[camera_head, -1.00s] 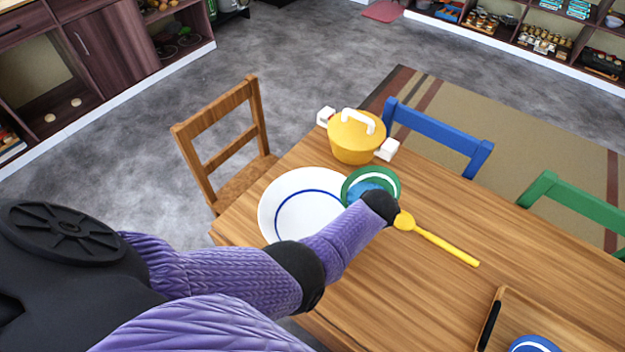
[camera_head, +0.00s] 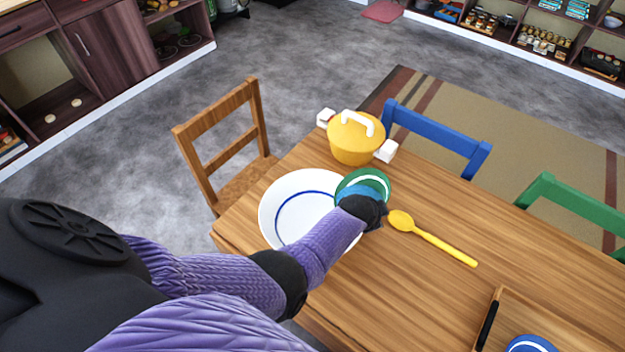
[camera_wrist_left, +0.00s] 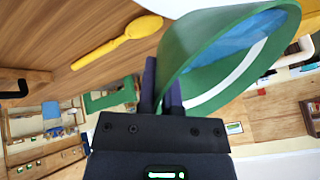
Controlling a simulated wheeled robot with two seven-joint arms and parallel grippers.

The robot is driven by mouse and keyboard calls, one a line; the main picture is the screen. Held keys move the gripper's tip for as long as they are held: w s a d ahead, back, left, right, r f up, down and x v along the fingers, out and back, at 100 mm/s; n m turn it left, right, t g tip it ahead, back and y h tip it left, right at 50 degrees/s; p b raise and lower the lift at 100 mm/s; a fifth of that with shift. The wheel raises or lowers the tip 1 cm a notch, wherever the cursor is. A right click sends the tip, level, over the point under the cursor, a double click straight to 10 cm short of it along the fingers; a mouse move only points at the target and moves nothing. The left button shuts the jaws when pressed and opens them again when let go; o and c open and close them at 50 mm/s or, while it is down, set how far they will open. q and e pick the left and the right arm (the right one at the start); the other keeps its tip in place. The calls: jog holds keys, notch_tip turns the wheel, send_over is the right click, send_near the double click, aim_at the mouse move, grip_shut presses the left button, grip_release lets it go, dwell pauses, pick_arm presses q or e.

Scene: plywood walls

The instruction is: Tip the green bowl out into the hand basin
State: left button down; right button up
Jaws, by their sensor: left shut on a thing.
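The green bowl (camera_head: 377,181) has a white band and blue contents inside. It is in the middle of the head view, and large and tilted in the left wrist view (camera_wrist_left: 196,60). My left gripper (camera_wrist_left: 162,88) is shut on its rim; in the head view my wrist hides the fingers. A wide white round vessel with a blue ring (camera_head: 285,205), which looks like the hand basin, stands on the table just left of the bowl. The bowl overlaps its right edge in the head view. Its inside looks empty where visible. My right gripper is not in view.
A yellow lidded pot (camera_head: 352,150) with white handles stands behind the bowl. A yellow spoon (camera_head: 436,240) lies to the right. A wooden tray (camera_head: 490,325) with a blue item is at the lower right. Chairs stand around the table (camera_head: 400,300).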

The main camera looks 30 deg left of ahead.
pick_arm(q)
jog(key=shift+s+a+h, duration=0.25)
jog(key=shift+a+h, duration=0.15)
jog(key=shift+s+a+f+t+h+b, duration=0.15)
jog(key=shift+s+a+t+h+b, duration=0.15)
jog(key=shift+a+t, duration=0.2)
dwell(0.5)
jog(key=shift+s+a+r+n+t+h+b, duration=0.2)
jog(key=shift+a+r+n+t+h+b, duration=0.15)
jog(key=shift+r+t+h, duration=0.2)
dwell(0.8)
jog(key=shift+s+a+r+n+t+h+b, duration=0.2)
jog(key=shift+r+t+h+b, duration=0.2)
jog(key=shift+h+b, duration=0.15)
jog(key=shift+s+a+r+n+t+h+b, duration=0.15)
jog(key=shift+a+r+t+h+b, duration=0.2)
jog(key=shift+b, duration=0.3)
dwell(0.7)
